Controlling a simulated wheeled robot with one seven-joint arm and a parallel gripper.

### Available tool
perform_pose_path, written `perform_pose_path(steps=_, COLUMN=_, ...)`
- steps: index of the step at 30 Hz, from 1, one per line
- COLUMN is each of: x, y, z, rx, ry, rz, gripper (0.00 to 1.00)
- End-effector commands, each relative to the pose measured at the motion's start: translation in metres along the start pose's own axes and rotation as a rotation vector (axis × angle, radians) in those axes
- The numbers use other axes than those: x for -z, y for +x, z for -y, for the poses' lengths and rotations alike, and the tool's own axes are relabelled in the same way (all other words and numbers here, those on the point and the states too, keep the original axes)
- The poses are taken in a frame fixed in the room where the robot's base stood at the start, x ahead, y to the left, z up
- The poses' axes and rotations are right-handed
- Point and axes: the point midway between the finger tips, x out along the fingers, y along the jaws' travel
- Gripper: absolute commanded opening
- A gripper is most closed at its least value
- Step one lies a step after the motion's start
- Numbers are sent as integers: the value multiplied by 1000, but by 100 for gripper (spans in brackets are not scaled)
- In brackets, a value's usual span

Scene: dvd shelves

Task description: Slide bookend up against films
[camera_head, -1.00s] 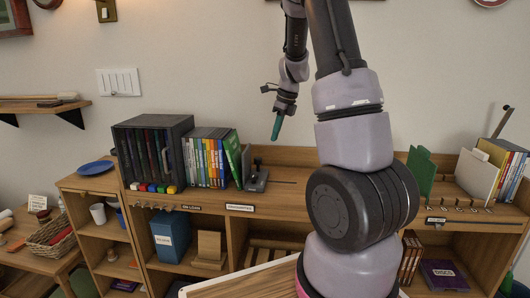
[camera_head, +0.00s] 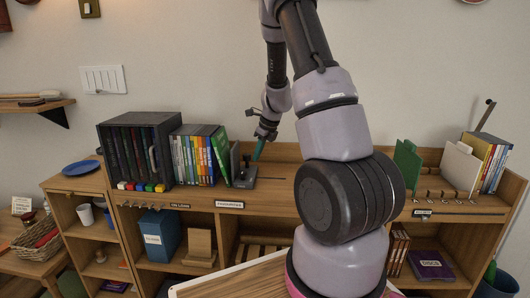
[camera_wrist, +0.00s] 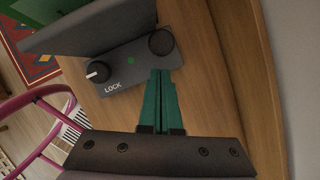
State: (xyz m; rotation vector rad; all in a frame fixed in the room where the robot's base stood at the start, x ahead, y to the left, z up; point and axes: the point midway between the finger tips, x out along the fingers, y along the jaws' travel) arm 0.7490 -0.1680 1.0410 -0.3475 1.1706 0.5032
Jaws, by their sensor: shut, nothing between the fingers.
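The bookend (camera_head: 243,181) is dark grey, with an upright plate and a flat base, on the shelf top right of the films (camera_head: 193,160). The end green film (camera_head: 221,152) leans to the left beside its plate; I cannot tell if they touch. A green film (camera_wrist: 30,10) shows beyond the plate. My gripper (camera_head: 256,158) has teal fingers, shut and empty; in the wrist view its tips (camera_wrist: 160,74) are at the base's near edge, close to the knob. Contact is unclear.
A dark box of cases (camera_head: 140,152) stands left of the films. A green divider (camera_head: 407,163) and more cases (camera_head: 487,160) stand at far right. The wall is close behind.

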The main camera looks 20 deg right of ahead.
Motion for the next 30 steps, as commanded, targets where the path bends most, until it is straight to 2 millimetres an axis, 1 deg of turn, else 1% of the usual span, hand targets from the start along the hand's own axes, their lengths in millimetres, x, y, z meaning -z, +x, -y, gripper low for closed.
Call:
perform_pose_path(steps=5, x=-8, y=3, z=0, rx=0, ry=0, rz=0, gripper=0)
perform_pose_path(steps=14, x=-9, y=3, z=0, rx=-1, ry=0, rz=0, gripper=0)
perform_pose_path(steps=17, x=-17, y=7, z=-5, rx=-1, ry=-4, rz=0, gripper=0)
perform_pose_path(steps=21, x=-38, y=15, z=-17, rx=-2, ry=-6, rz=-1, gripper=0)
perform_pose_path(steps=24, x=-46, y=18, z=-22, rx=-2, ry=-3, rz=-1, gripper=0)
perform_pose_path(steps=30, x=-48, y=18, z=-22, rx=-1, ry=0, rz=-1, gripper=0)
